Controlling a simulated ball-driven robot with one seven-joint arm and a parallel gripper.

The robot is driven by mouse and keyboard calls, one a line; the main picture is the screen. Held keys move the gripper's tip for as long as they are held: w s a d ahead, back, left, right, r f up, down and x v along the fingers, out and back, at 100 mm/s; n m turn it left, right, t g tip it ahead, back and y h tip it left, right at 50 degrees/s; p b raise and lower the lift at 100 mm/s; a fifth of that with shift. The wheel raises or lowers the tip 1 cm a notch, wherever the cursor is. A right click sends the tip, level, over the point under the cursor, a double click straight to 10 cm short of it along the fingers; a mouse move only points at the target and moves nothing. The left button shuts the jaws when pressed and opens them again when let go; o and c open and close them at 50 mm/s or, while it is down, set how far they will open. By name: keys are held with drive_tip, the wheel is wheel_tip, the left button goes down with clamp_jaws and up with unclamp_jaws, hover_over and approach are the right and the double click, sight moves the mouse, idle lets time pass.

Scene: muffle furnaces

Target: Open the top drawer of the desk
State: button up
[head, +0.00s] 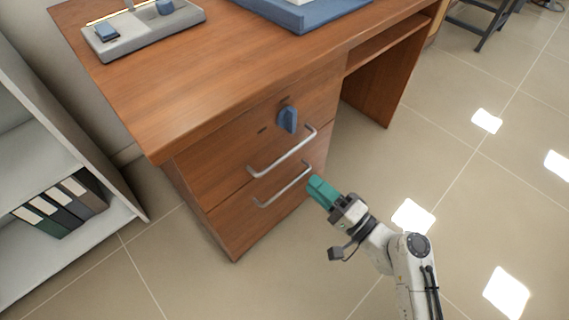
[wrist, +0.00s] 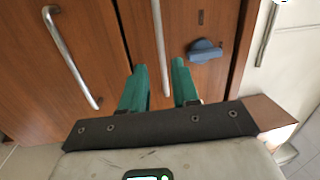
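The brown wooden desk (head: 190,85) has two drawer fronts facing me. The top drawer (head: 225,148) looks closed; it bears a silver bar handle (head: 283,153) and a blue knob-like piece (head: 287,119) above it. The lower drawer has its own bar handle (head: 283,186). My gripper (head: 322,189) has teal fingers and is in front of the drawers, right of the lower handle in the head view. In the wrist view my gripper (wrist: 159,65) is open, with the top handle (wrist: 158,40) lined up between the fingers. No contact is clear. The lower handle (wrist: 70,55) is left there.
A grey tray (head: 145,32) with small blue items and a blue object (head: 300,12) sit on the desktop. A white shelf with binders (head: 60,205) stands left of the desk. The tiled floor right of my arm is free. A dark stool (head: 485,20) is far right.

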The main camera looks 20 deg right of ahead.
sight(289, 152)
drive_tip(key=shift+m+t+h, duration=0.5)
drive_tip(key=shift+m+h, duration=0.1)
drive_tip(key=shift+m, duration=0.2)
drive_tip(key=x, duration=0.7)
drive_tip(key=d+x, duration=0.1)
drive_tip(key=x, duration=0.3)
drive_tip(key=shift+w+d+f, duration=0.1)
drive_tip(key=shift+w+f, duration=0.15)
drive_tip(key=shift+w, duration=0.05)
drive_tip(key=shift+c, duration=0.4)
clamp_jaws()
drive_tip(key=shift+b, duration=0.3)
